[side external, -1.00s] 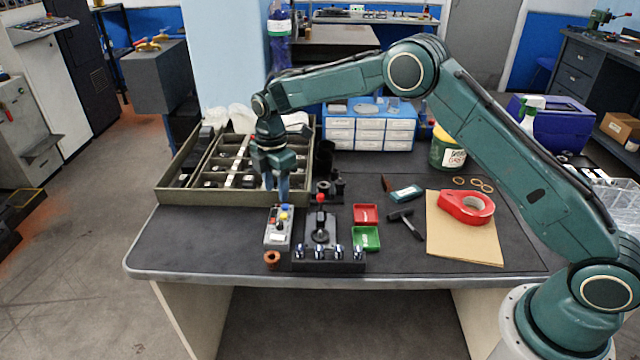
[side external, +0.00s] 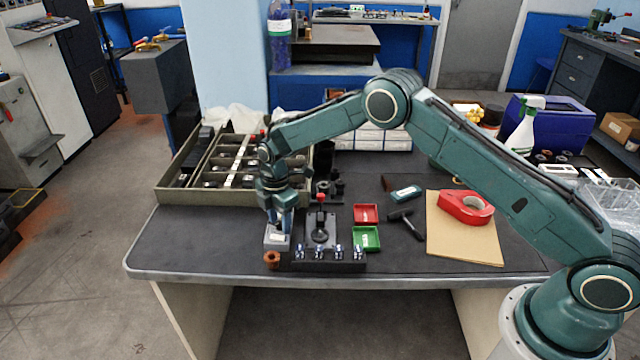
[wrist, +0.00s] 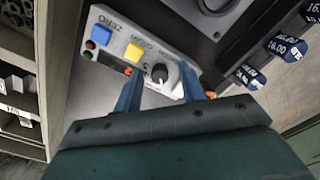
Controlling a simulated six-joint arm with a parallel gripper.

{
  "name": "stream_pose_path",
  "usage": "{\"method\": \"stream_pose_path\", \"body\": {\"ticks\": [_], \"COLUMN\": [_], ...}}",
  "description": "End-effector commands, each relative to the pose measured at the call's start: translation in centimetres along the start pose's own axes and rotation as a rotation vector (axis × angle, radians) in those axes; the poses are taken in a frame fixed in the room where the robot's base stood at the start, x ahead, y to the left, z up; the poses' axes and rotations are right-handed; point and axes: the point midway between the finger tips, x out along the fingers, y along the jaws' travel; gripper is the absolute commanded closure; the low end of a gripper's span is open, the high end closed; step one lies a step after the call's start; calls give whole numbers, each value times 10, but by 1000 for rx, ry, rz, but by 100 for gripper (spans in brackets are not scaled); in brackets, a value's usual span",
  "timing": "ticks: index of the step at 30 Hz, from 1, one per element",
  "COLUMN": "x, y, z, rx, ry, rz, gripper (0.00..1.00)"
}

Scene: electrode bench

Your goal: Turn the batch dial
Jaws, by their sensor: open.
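The batch dial (wrist: 160,73) is a small black round knob with a light pointer mark, on a light grey control box (wrist: 110,22). The box also carries a blue button (wrist: 101,35) marked ZERO, a yellow button (wrist: 133,52) marked COUNT and a partly covered red display. My gripper (wrist: 161,70) is open, with one blue finger on each side of the dial in the wrist view. I cannot tell whether the fingers touch it. In the side view my gripper (side external: 279,228) is low over the control box (side external: 276,243) and hides most of it, including the dial.
A black rack (side external: 325,266) with several electrodes and a lever fixture (side external: 320,228) with a red knob stand just right of the box. A copper-coloured ring (side external: 271,260) lies in front. A compartment tray (side external: 180,197) is behind. Red (side external: 365,214) and green (side external: 366,239) trays sit farther right.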

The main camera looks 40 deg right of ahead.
Motion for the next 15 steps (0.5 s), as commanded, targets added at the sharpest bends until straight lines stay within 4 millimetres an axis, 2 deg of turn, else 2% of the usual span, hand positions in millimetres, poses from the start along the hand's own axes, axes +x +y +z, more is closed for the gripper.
{"method": "stream_pose_path", "body": {"ticks": [4, 5, 10, 11, 15], "x": [0, 0, 0, 0, 0], "y": [0, 0, 0, 0, 0], "z": [0, 0, 0, 0, 0], "rx": [0, 0, 0, 0, 1], "ry": [0, 0, 0, 0, 0], "rz": [0, 0, 0, 0, -1], "gripper": [59, 63, 97, 100, 100]}}
